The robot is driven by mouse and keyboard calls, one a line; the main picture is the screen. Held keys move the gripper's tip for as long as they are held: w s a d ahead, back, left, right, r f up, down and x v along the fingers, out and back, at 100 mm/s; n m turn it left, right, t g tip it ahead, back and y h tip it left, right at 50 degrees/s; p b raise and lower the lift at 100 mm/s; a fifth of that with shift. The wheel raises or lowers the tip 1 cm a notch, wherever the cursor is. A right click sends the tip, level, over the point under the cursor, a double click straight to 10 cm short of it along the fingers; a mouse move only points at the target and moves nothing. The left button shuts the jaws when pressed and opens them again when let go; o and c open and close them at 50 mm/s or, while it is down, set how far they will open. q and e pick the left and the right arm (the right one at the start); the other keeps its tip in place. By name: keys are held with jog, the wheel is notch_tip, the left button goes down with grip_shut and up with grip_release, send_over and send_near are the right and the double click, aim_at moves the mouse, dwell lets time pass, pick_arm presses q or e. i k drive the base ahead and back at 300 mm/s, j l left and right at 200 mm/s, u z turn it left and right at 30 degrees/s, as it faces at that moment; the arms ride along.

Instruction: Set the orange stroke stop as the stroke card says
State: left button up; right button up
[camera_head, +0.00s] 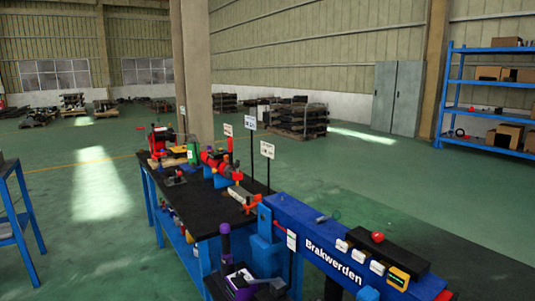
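Neither of my grippers shows in the head view. Several small white cards on thin posts stand at the bench: one at the left (228,130), one in the middle (250,122) and one at the right (267,150). Another white card (291,241) hangs at the near left end of the blue machine marked "Brakwerden" (330,247). Their print is too small to read, so I cannot tell which is the stroke card. I cannot clearly pick out the orange stroke stop; small red-orange parts (240,194) lie around the bench's right side.
A dark-topped blue bench (195,203) carries tools and red parts. The blue machine has a dark control box with a red button (378,237). A pillar (191,70) stands behind the bench, a blue shelf (490,95) far right. Green floor is open left and right.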

aim_at(249, 205)
jog(key=i+j+z, duration=0.25)
jog(key=j, duration=0.35)
jog(key=i+j+z, duration=0.1)
jog(key=i+j, duration=0.15)
jog(key=i+j+z, duration=0.15)
jog(key=j, duration=0.25)
